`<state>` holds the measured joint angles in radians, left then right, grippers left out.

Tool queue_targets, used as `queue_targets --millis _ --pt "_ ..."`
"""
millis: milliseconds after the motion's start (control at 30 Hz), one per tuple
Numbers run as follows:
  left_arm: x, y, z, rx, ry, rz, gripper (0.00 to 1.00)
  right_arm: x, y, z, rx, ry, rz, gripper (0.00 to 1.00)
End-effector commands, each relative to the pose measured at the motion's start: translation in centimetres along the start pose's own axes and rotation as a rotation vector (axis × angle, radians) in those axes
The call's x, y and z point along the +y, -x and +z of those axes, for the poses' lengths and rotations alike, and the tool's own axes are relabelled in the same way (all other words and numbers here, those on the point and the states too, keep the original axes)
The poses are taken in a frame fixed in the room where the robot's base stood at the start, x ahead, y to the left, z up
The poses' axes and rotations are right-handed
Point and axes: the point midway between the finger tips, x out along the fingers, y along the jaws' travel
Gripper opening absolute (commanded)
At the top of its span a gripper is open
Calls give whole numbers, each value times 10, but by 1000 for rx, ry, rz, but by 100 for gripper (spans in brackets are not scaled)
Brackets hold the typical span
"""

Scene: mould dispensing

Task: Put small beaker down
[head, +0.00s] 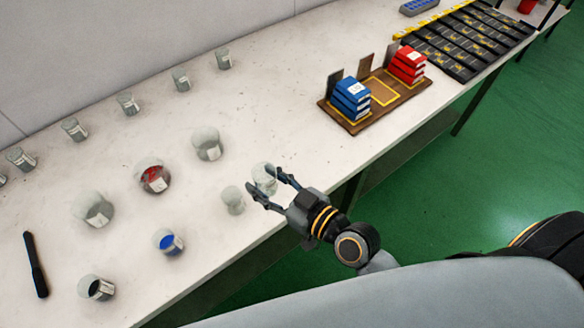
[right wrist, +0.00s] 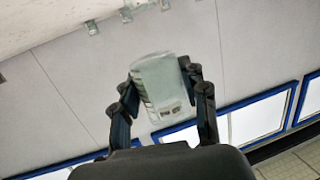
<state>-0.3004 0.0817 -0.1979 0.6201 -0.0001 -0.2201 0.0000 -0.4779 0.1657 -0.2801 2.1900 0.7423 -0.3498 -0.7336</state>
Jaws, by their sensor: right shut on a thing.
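My right gripper (head: 268,189) is shut on a small clear beaker (head: 264,176) near the table's front edge. In the right wrist view, the small beaker (right wrist: 160,84) sits between the two fingers of my right gripper (right wrist: 160,92) and looks tilted. In the head view it appears raised a little over the white table (head: 300,60), though the exact gap is hard to tell. Another clear glass vessel (head: 232,199) stands just left of the gripper. My left gripper is not in view.
Nearby stand a beaker with red content (head: 152,177), one with blue content (head: 168,242), one with dark content (head: 96,288) and clear beakers (head: 207,144). A black tool (head: 36,264) lies at left. A brown tray (head: 414,92) holds blue and red boxes. Table between tray and beakers is clear.

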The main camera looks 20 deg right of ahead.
Motion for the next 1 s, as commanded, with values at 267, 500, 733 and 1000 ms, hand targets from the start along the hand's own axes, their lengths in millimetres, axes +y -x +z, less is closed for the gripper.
queue_targets --millis 267,500,733,1000 --pt "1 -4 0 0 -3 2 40 52 -21 23 -3 8 3 12" --pt "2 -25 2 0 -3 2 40 100 -42 59 -4 4 3 12" --pt "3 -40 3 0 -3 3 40 121 -52 82 -2 2 3 12" --pt "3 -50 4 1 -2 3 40 131 -59 104 -3 -3 3 12"
